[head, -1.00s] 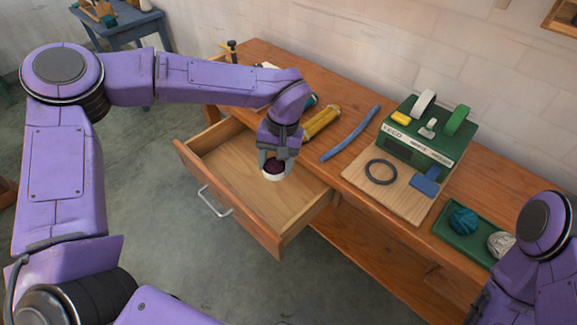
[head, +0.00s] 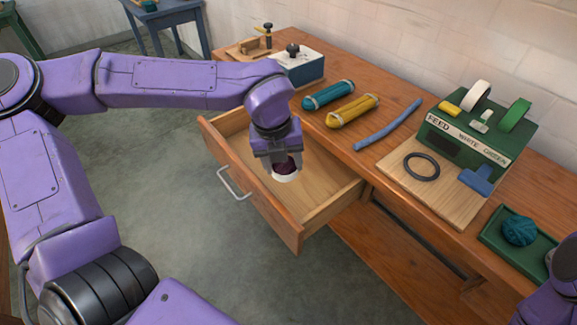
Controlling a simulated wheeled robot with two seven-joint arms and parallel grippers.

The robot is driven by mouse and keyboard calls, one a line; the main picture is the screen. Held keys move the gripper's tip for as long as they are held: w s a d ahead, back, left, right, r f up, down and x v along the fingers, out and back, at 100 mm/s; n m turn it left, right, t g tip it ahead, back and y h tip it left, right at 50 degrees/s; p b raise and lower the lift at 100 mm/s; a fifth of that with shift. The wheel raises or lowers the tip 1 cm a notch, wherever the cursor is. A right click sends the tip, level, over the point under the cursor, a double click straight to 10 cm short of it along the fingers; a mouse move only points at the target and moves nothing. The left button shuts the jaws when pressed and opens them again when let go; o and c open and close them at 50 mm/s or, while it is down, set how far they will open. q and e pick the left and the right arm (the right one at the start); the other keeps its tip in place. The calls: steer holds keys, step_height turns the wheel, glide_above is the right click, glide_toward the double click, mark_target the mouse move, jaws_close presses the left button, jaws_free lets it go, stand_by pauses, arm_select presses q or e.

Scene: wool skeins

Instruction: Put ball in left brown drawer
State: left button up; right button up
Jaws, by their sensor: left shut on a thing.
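My left gripper (head: 283,170) is shut on a dark maroon ball (head: 284,164) with a white band or cup-like part at its lower side. It holds the ball over the open brown drawer (head: 322,185). I cannot tell whether the ball touches the drawer floor. The drawer is pulled out from the wooden table and looks empty, with a metal handle (head: 234,184) on its front. My right arm shows only at the lower right corner, and its gripper is out of view.
On the table (head: 350,148) lie a teal skein (head: 328,95), a yellow skein (head: 353,110) and a blue strip (head: 388,126). A green machine (head: 462,135) stands on a board with a black ring (head: 422,166). A green tray (head: 497,243) holds a teal ball (head: 519,230).

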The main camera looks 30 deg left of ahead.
arm_select(q)
steer(key=n, duration=0.3)
steer(key=s+n+y+b, duration=0.1)
steer(key=n, duration=0.1)
steer(key=shift+f+n, duration=0.3)
steer(key=shift+f, duration=0.1)
steer(key=shift+s+f+n, duration=0.1)
steer(key=shift+n, duration=1.1)
steer(key=w+a+f, duration=0.8)
steer(key=w+a, duration=0.1)
steer(key=shift+w+f+p, duration=0.1)
steer(key=shift+f+p, duration=0.2)
steer(key=shift+f, duration=0.1)
steer(key=shift+w+a+f, duration=0.15)
steer(key=shift+a+f, duration=0.1)
steer(key=f, duration=0.3)
steer(key=shift+w+a+f, duration=0.2)
steer(key=shift+w+f, duration=0.05)
steer(key=shift+f, duration=0.1)
steer(key=shift+s, duration=0.1)
